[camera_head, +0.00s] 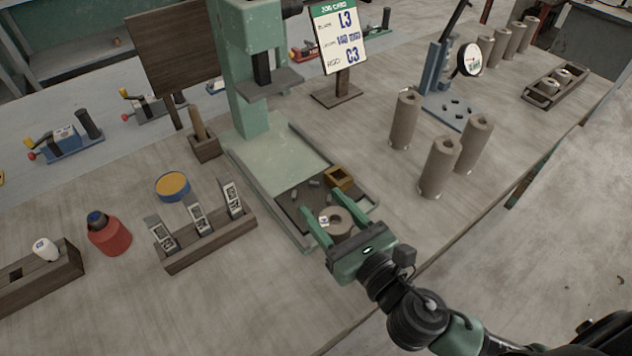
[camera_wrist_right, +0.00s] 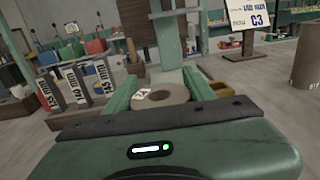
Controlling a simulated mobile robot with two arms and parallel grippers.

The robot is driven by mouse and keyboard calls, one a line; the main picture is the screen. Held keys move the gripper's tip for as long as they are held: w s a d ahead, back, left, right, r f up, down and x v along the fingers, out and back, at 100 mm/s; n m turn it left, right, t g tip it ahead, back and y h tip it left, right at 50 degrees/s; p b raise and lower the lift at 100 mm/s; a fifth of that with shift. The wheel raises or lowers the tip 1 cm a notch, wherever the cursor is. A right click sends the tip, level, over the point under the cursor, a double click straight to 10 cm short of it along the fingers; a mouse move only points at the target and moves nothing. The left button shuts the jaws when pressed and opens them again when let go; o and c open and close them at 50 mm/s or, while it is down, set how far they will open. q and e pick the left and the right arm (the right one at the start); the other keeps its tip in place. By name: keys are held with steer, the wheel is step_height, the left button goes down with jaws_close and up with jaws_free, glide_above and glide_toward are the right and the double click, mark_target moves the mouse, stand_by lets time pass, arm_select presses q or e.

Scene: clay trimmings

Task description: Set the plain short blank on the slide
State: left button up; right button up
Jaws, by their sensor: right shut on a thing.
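A short beige clay blank (camera_head: 341,222) with a hole in its top is between the fingers of my right gripper (camera_head: 328,204). In the right wrist view the blank (camera_wrist_right: 172,94) shows between the two green fingers, with a small white marked patch at its left. My right gripper is shut on it. It is over the front of the dark plate (camera_head: 290,197) on the green machine's bed, which looks like the slide. I cannot tell whether the blank touches the plate. My left gripper is not in view.
Small clay bits and an open brass-coloured box (camera_head: 340,177) are on the plate. The machine's column (camera_head: 240,80) rises behind. A wooden rack (camera_head: 210,241) with labelled blocks stands left. Several tall blanks (camera_head: 438,168) stand right. A job card (camera_head: 340,38) is behind.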

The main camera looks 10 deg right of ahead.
arm_select(q)
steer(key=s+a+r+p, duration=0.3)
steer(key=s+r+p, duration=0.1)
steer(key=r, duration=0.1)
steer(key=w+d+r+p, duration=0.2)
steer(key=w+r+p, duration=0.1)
steer(key=p, duration=0.1)
arm_select(e)
steer(key=w+a+r+n+g+y, duration=0.1)
steer(key=w+r+n+g+y, duration=0.2)
steer(key=w+r, duration=0.4)
steer(key=w+a+r+n+g+y, duration=0.15)
steer(key=w+r+y, duration=0.3)
steer(key=r, duration=0.45)
steer(key=b, duration=0.5)
glide_above(300, 193)
step_height(300, 193, down, 15)
steer(key=shift+n, duration=0.45)
steer(key=shift+f+b, duration=0.35)
steer(key=shift+f, duration=2.1)
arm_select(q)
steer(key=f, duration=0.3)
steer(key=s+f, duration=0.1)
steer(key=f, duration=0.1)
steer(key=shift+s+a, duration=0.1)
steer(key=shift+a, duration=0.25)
